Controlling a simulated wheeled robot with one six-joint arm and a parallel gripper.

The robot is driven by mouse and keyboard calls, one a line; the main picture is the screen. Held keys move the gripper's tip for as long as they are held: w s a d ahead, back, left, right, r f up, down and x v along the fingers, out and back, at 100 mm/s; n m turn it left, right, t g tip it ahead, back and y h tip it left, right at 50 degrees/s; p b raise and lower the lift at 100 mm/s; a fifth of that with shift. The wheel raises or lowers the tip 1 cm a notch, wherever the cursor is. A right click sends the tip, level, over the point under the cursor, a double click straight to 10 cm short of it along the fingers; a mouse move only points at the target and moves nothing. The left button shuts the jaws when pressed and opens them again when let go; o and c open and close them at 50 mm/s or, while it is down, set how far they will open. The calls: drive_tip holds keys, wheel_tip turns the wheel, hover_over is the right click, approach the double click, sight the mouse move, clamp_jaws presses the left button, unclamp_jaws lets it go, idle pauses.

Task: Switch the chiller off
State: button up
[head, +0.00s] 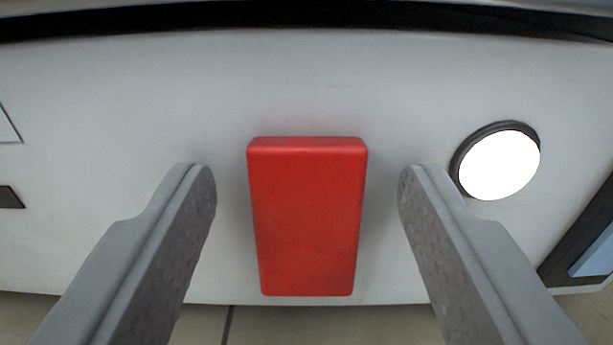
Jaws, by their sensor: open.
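A red rectangular block (307,217), seemingly the chiller's switch handle, stands out from a pale grey panel (330,85) in the middle of the head view. Its long side runs up and down in the picture. My gripper (308,185) is open, with one finger to the left of the red block and one to the right. A gap shows between each finger and the block, so neither appears to touch it. How the block joins the panel is hidden behind it.
A round white lamp or button (499,164) with a dark rim is right of my right finger. A dark-framed bluish display (593,254) is cut off at the right edge. A black strip (300,15) crosses the top. Tiled floor (270,325) shows below.

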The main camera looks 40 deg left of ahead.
drive_tip(key=c, duration=1)
drive_tip(key=shift+f+t+y, duration=0.15)
drive_tip(key=shift+t+y, duration=0.25)
drive_tip(key=shift+t, duration=0.1)
drive_tip(key=o, duration=1)
